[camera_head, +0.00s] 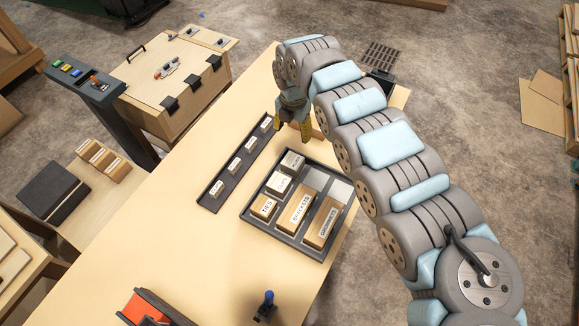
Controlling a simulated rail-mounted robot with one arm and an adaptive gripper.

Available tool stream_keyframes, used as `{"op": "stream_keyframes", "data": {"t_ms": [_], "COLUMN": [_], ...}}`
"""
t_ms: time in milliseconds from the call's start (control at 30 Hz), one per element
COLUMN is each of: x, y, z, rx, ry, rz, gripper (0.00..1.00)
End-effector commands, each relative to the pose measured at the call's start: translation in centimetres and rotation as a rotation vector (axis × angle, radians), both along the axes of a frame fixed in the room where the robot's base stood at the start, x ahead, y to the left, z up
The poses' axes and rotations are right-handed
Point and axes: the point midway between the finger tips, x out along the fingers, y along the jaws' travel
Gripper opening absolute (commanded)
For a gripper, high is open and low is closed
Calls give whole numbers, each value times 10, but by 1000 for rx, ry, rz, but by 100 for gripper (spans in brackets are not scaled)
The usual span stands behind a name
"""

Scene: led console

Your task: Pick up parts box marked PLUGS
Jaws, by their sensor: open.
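A dark divided tray (262,228) on the table holds several wooden parts boxes with white labels. I read TIES (263,207), BRACKETS (299,211) and what looks like GROMMETS (326,223). Two smaller labelled boxes, a middle one (280,183) and a far one (292,162), stand in the left column; their labels are too small to read surely. I cannot tell which box is marked PLUGS. My gripper (293,125) is open, pointing down beyond the tray's far edge, with yellow fingertips. A brown piece (318,131) shows just right of it, partly hidden.
A narrow dark rack (213,201) with several small labelled blocks lies left of the tray. A blue-topped tool (267,306) and a red bin (144,309) are at the near edge. A wooden chest (185,90) stands at the upper left. The table's near middle is clear.

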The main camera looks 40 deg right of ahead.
Motion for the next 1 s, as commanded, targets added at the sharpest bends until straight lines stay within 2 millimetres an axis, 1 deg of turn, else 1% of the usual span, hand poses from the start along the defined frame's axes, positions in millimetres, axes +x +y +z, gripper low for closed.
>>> {"op": "stream_keyframes", "data": {"t_ms": [67,167,500,633,800,1000], "x": [-4,-3,-2,-2,-1,-2], "y": [0,0,2,2,0,0], "z": [-5,-18,-79,-100,-115,-123], "rx": [1,2,4,5,0,0], "ry": [11,9,8,8,3,4], "rz": [4,4,5,3,2,2], "gripper": [72,72,72,72,72,72]}}
